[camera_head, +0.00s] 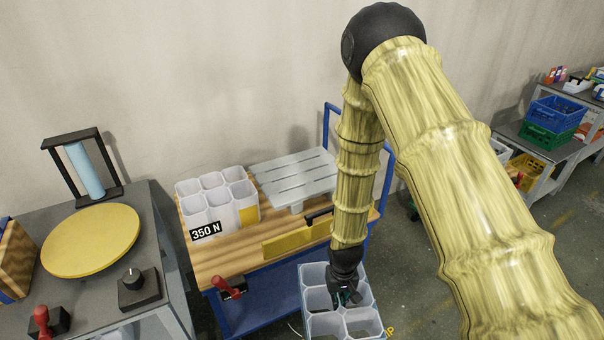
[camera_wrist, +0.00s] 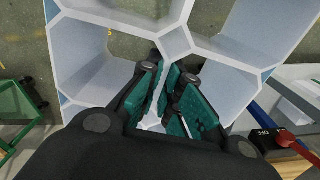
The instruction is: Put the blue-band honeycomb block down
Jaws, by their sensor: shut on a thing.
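The honeycomb block (camera_head: 314,275) is pale grey-white with open cells and bluish edges, at the bottom centre of the head view. My gripper (camera_head: 345,297) reaches down onto it and is shut on one of its cell walls. In the wrist view, the teal finger pads (camera_wrist: 168,97) pinch a thin wall of the block (camera_wrist: 82,58), and floor shows through its open cells. The block is in front of the wooden-topped trolley's right part (camera_head: 218,262). Its underside is hidden, and I cannot tell its height above what lies below.
Another honeycomb block (camera_head: 249,194), beside a "350 N" label (camera_head: 206,231), stands on the trolley next to a grey slatted plate (camera_head: 296,172). A bench with a yellow disc (camera_head: 91,240) stands left. Floor is open on the right.

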